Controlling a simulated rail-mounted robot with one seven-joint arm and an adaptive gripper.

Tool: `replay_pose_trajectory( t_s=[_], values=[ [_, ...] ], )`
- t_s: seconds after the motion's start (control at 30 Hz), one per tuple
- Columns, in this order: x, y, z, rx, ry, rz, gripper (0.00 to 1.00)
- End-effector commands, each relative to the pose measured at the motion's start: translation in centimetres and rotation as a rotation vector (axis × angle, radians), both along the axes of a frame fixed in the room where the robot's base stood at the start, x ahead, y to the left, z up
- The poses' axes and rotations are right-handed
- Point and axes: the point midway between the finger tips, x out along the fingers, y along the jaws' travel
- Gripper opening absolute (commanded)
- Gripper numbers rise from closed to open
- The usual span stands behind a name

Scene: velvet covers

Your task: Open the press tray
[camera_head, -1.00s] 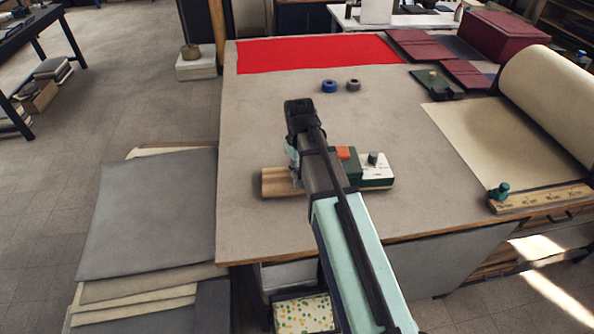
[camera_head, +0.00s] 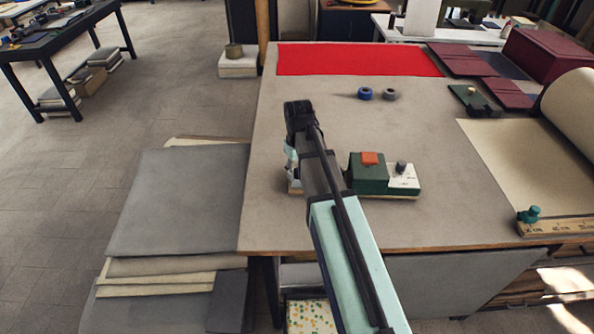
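A small press-like unit stands on the big grey-topped table. It has a green block (camera_head: 367,178) with an orange button (camera_head: 370,158) on top. To its right is a white panel (camera_head: 404,180) with a dark knob (camera_head: 401,167). My arm crosses in front of the unit's left part, so I cannot make out a tray or whether one is open. The folded far end of my arm reaches down just left of the unit. I cannot make out my gripper's fingers there.
A red cloth (camera_head: 360,60) lies along the table's (camera_head: 300,225) far edge. Two small rings, one blue (camera_head: 365,93) and one grey (camera_head: 389,95), lie mid-table. A cream roll (camera_head: 572,112) is at the right. Stacked grey sheets (camera_head: 180,200) are beside the table's left edge.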

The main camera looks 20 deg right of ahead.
Motion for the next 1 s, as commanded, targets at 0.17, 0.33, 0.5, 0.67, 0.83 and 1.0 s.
replay_pose_trajectory(
  t_s=[0.17,0.33,0.5,0.67,0.83,1.0],
  values=[
    [0.0,0.0,0.0,0.0,0.001,0.001,0.49],
    [0.0,0.0,0.3,0.0,0.001,0.001,0.49],
    [0.1,0.0,1.9,-0.001,-0.001,0.001,0.49],
    [0.1,0.0,4.7,-0.001,-0.002,0.001,0.49],
    [0.1,0.0,7.8,-0.001,-0.002,0.0,0.49],
    [0.1,0.0,10.4,-0.001,-0.002,0.0,0.49]
  ],
)
